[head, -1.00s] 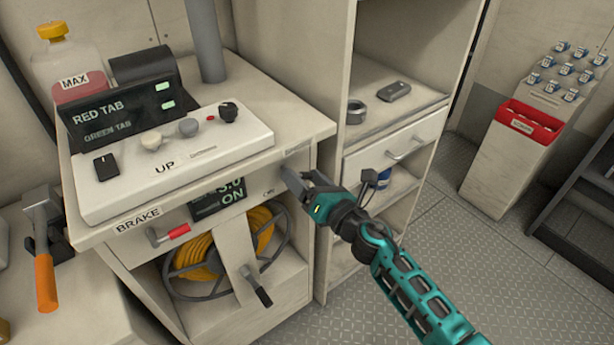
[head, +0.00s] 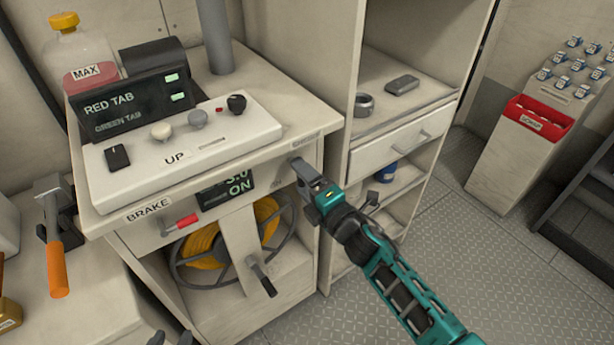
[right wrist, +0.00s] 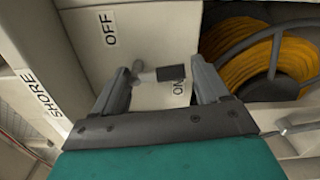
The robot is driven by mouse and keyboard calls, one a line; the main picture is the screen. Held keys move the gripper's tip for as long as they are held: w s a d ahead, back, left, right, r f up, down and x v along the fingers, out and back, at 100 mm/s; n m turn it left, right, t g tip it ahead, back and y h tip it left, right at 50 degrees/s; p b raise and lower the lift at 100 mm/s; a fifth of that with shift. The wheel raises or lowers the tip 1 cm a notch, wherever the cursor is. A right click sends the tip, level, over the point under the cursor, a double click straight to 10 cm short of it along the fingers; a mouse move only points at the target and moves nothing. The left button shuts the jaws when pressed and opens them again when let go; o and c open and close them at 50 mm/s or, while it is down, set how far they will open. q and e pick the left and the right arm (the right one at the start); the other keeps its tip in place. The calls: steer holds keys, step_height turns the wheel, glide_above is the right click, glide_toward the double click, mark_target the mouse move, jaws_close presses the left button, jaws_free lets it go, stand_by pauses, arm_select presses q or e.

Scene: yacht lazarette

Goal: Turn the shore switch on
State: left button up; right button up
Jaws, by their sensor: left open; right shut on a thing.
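The shore switch, a short lever with a grey stem and dark end (right wrist: 172,73), shows in the right wrist view between my right fingers. It lies crosswise, its dark end beside the ON label (right wrist: 179,87); the OFF label (right wrist: 110,30) is up and left. The SHORE label (right wrist: 42,92) is on the edge at left. My right gripper (head: 299,172) is shut on the switch at the cabinet's right front, where the gripper hides it in the head view. My left gripper (head: 170,340) barely shows at the bottom edge of the head view, open.
A white control panel (head: 195,150) lies on top. Open shelves and a drawer (head: 400,142) stand right.

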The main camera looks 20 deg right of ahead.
steer(key=shift+s+a+f+m, duration=0.1)
steer(key=shift+f+m, duration=0.05)
steer(key=shift+m, duration=0.65)
steer(key=o, duration=1)
steer(key=shift+s, duration=0.1)
steer(key=v, duration=1.2)
steer(key=shift+s, duration=0.35)
steer(key=s+f+m+g+h, duration=0.1)
steer(key=s+f+m+g, duration=0.1)
steer(key=m, duration=0.4)
steer(key=s+f+m+g+h, duration=0.1)
steer(key=s+f+m+g, duration=0.1)
steer(key=s+f+m, duration=0.2)
steer(key=s+d+f+m+g+h, duration=0.1)
steer(key=s+f+m, duration=0.3)
steer(key=m, duration=0.5)
steer(key=shift+f+g+h, duration=0.15)
steer(key=shift+g+h, duration=0.35)
